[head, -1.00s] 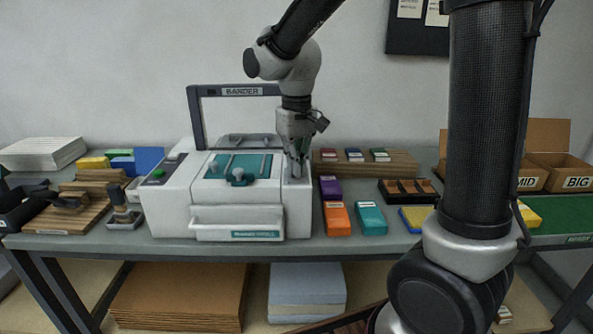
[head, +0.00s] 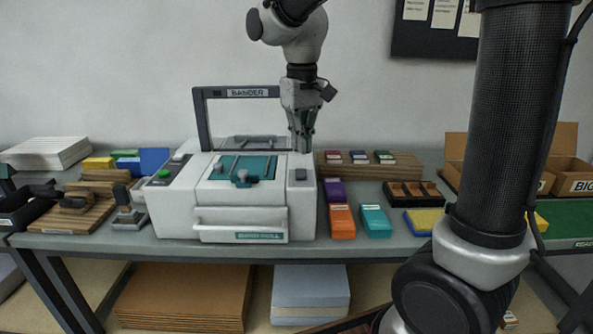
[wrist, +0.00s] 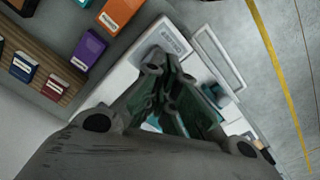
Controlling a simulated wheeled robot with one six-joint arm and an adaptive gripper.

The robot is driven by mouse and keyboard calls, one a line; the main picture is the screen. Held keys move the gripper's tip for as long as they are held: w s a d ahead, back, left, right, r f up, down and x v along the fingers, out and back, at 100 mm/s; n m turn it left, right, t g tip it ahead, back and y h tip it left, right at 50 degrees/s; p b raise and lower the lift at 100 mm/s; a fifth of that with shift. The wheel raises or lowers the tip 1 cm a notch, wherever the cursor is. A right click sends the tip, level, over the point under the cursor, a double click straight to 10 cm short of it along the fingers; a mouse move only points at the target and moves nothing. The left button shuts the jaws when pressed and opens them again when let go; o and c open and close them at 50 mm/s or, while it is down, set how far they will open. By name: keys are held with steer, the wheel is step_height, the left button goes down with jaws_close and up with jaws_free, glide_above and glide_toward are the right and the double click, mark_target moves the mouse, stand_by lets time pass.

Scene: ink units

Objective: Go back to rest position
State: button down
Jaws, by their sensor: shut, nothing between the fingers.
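My gripper (head: 302,142) is shut and empty. In the head view it points down above the right end of the white bander machine (head: 262,217), a little above its top. The machine has a teal plate (head: 240,170) on top and a dark raised frame (head: 200,115) at the back. A dark square button (head: 301,174) shows on its right top, below my fingertips. In the wrist view my closed fingers (wrist: 180,110) cover part of the machine (wrist: 135,72).
Purple (head: 334,191), orange (head: 342,222) and teal (head: 375,221) boxes lie right of the machine. A wooden rack (head: 400,170) with small ink boxes stands behind them. Wooden stamps and a board (head: 75,215) are at left. Cardboard bins (head: 570,175) stand at far right. The air above is free.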

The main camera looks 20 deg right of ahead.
steer(key=shift+w, duration=0.1)
steer(key=shift+n, duration=0.4)
steer(key=s, duration=0.1)
steer(key=s+d+f, duration=0.1)
steer(key=s+f, duration=0.1)
steer(key=shift+s+d, duration=0.1)
steer(key=shift+d, duration=0.25)
steer(key=s+d+r+m+t, duration=0.2)
steer(key=s+d+t, duration=0.2)
steer(key=s+d, duration=0.8)
steer(key=s, duration=0.3)
steer(key=shift+s+d+m, duration=0.25)
steer(key=shift+s+m, duration=0.1)
steer(key=shift+m, duration=0.05)
steer(key=shift+r, duration=0.1)
